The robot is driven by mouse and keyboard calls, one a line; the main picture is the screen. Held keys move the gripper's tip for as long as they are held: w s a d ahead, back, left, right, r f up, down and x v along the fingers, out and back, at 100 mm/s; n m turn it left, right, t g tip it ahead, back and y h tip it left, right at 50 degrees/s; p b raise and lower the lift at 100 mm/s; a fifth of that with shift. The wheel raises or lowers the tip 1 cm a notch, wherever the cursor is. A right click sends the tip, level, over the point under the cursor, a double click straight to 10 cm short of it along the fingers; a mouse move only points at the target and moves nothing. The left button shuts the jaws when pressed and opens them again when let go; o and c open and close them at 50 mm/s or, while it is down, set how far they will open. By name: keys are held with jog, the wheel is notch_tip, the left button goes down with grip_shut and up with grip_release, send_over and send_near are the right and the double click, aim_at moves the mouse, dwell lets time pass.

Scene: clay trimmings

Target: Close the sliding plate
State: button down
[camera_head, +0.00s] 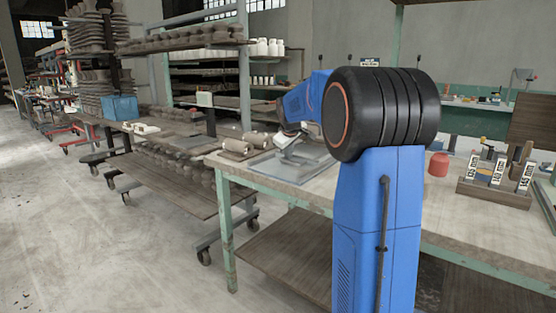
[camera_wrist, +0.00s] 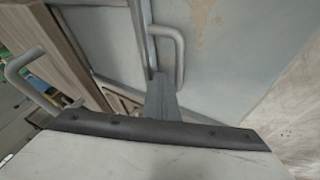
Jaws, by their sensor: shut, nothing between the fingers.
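The sliding plate (camera_wrist: 225,55) is a flat pale blue-grey sheet with a brownish stain, filling the upper right of the wrist view. A bent grey bar handle (camera_wrist: 180,50) stands near its left edge. My gripper (camera_wrist: 158,80) is shut and empty, with its fingertips close beside the lower end of this handle; I cannot tell whether they touch. Left of the plate's edge a narrow opening (camera_wrist: 122,102) shows, partly hidden by my gripper. In the head view the grey unit (camera_head: 262,163) lies flat on the workbench, and my gripper is low over it, partly hidden by my arm.
A second bent handle (camera_wrist: 28,66) stands at the left of the wrist view, beside a brown wooden panel (camera_wrist: 62,35). Clay rolls (camera_head: 235,146) lie left of the unit on the workbench (camera_head: 290,190). A red cup (camera_head: 438,164) and a wooden block rack (camera_head: 490,190) stand to the right.

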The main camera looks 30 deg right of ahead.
aim_at(298, 153)
jog(key=d, duration=0.2)
jog(key=w+d, duration=0.1)
jog(key=d, duration=0.1)
jog(key=w+d, duration=0.1)
jog(key=d, duration=0.1)
jog(key=shift+w, duration=0.1)
jog(key=shift+w+d, duration=0.1)
jog(key=shift+d, duration=0.2)
jog(key=shift+d+r, duration=0.1)
jog(key=shift+r, duration=0.05)
